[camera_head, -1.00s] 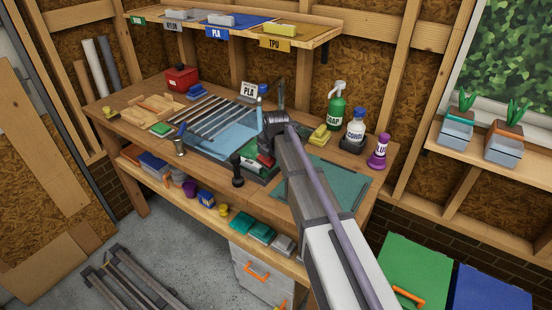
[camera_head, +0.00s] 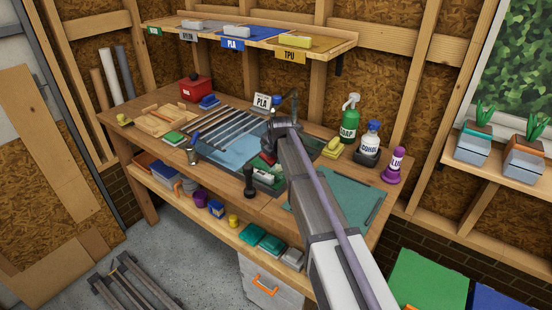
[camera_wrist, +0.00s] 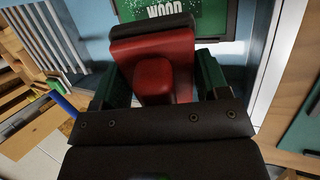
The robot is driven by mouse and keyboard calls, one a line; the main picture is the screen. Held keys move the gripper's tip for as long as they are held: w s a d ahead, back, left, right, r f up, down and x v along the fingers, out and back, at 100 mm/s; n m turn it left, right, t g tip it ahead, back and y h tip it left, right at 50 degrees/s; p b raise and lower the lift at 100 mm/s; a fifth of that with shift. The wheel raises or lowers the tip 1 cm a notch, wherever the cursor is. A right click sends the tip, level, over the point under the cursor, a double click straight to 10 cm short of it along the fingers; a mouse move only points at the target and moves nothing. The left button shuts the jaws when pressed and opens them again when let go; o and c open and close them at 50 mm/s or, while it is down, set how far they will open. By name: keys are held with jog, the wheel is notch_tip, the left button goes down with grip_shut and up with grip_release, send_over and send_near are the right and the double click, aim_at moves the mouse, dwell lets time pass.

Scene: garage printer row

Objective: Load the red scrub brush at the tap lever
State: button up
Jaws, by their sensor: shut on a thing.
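The red scrub brush (camera_wrist: 122,60), a red block with a raised rounded part and a dark far edge, fills the upper middle of the wrist view. My gripper (camera_wrist: 163,84) is shut on it, with a green-faced finger on either side. In the head view the brush (camera_head: 268,157) is a small red patch beneath my gripper (camera_head: 272,148), which hangs over the near right part of the sink (camera_head: 236,150). My arm partly hides it. A dark upright tap (camera_head: 294,101) stands behind my gripper, apart from it. Its lever is too small to make out.
A black-handled tool (camera_head: 249,182) stands at the front edge. A green WOOD panel (camera_wrist: 200,22) lies beyond the brush. The green mat (camera_head: 350,205) looks mostly clear.

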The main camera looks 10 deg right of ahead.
aim_at(275, 160)
jog(key=w+f+b, duration=0.1)
jog(key=w, duration=0.7)
jog(key=shift+a+f, duration=0.3)
jog(key=shift+a, duration=0.1)
jog(key=shift+w, duration=0.1)
jog(key=shift+s+d, duration=0.2)
jog(key=shift+s, duration=1.85)
jog(key=shift+s+d, duration=0.2)
jog(key=shift+s, duration=1.8)
jog(key=s+r+p, duration=0.3)
jog(key=s+r, duration=0.1)
jog(key=s, duration=0.1)
jog(key=shift+d+r+p, duration=0.1)
jog(key=shift+d+p, duration=0.1)
jog(key=shift+p, duration=0.2)
jog(key=shift+w, duration=0.1)
